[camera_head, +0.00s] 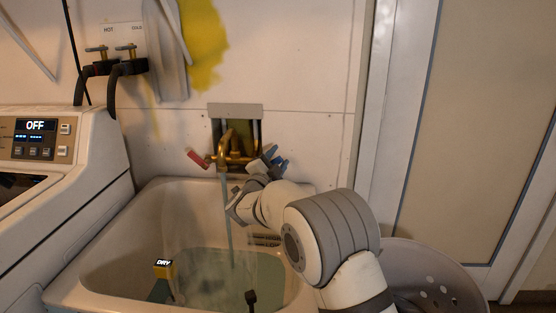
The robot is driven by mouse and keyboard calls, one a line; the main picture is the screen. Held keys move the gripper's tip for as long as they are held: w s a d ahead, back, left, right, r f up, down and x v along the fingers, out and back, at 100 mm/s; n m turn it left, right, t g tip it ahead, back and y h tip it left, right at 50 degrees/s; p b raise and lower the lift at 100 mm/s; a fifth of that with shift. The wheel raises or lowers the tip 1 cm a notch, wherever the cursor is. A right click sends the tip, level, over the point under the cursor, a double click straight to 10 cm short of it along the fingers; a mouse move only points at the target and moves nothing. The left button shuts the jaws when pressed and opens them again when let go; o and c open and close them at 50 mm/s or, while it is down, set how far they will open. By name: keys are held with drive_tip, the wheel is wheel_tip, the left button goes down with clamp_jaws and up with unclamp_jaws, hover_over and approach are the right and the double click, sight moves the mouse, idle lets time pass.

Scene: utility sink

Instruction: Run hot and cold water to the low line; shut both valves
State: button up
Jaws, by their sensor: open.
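The utility sink (62,283) holds greenish water (262,272) in its bottom. A brass faucet (227,137) stands in a wall recess above it, and a stream of water (228,222) falls from its spout. The red valve handle (198,160) sticks out to the left, tilted. The blue valve handle (272,153) is on the right, partly hidden by my gripper (266,166). My gripper is open at the blue handle; I cannot tell whether it touches. A yellow-and-dark piece marked DRY (164,268) stands in the sink at the left.
A washing machine (100,150) with an OFF display (35,125) stands left of the sink. Two wall taps marked HOT and COLD (112,50) feed its black hoses. A pale round perforated object (425,280) is at the lower right, before a door (460,130).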

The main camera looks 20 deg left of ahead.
drive_tip(key=v, duration=0.7)
drive_tip(key=shift+s, duration=0.3)
idle(0.7)
